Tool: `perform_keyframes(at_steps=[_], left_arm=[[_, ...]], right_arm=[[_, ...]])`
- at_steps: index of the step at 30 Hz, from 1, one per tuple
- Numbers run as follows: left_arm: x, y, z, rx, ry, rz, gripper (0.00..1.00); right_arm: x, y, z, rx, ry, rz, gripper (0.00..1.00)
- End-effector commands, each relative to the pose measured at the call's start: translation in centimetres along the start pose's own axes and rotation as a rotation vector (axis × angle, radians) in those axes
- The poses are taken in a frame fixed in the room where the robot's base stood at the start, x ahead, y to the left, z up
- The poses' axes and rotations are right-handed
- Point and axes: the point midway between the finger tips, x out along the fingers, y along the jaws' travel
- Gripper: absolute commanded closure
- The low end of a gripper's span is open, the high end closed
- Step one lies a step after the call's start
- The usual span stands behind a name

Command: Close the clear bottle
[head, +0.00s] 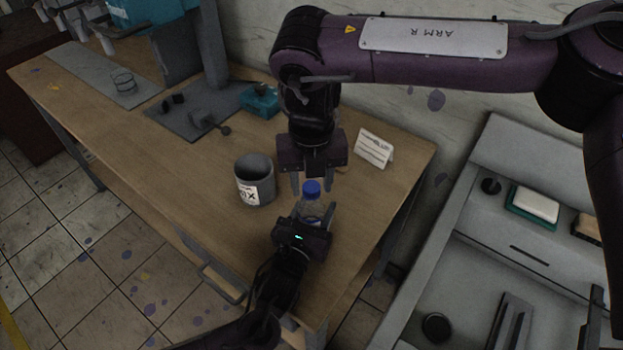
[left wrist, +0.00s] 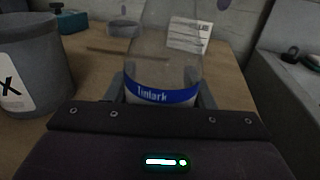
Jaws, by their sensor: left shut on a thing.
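The clear bottle (head: 310,208) stands upright near the table's right front corner, with a blue cap (head: 312,187) at its top. I cannot tell whether the cap is screwed tight. My left gripper (head: 308,220) is shut around the bottle's lower body. In the left wrist view the bottle (left wrist: 165,60) shows a blue label band between the fingers; its top is out of frame. My right gripper (head: 312,181) points down from above, fingers apart on either side of the cap, with a visible gap.
A grey mix can (head: 255,180) stands just left of the bottle. A white card (head: 374,148) stands behind right. A teal box (head: 260,101) and grey plate (head: 190,112) lie farther back. A grey sink unit (head: 465,275) is at right.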

Motion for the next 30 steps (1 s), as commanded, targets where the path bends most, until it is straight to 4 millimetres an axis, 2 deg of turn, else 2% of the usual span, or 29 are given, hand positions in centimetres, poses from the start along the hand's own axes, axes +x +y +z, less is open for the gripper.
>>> perform_keyframes(at_steps=[3, 10, 14, 17, 24, 30], left_arm=[[0.0, 0.0, 0.0, 0.000, 0.001, 0.000, 1.00], [0.0, 0.0, 0.0, 0.000, 0.001, 0.000, 1.00], [0.0, 0.0, 0.0, 0.000, 0.001, 0.000, 1.00], [0.0, 0.0, 0.0, 0.000, 0.001, 0.000, 1.00], [0.0, 0.0, 0.0, 0.000, 0.001, 0.000, 1.00], [0.0, 0.0, 0.0, 0.000, 0.001, 0.000, 1.00]], right_arm=[[0.0, 0.0, 0.0, 0.000, 0.000, 0.000, 0.46], [-0.1, 0.0, 0.0, 0.000, 0.000, 0.000, 0.46], [-1.0, 0.0, 0.1, 0.000, -0.002, 0.000, 0.46], [-2.6, 0.0, 0.1, 0.000, -0.004, 0.001, 0.46], [-7.9, 0.0, 0.2, 0.000, -0.008, -0.002, 0.46], [-10.9, 0.0, 0.1, 0.000, -0.004, -0.001, 0.46]])
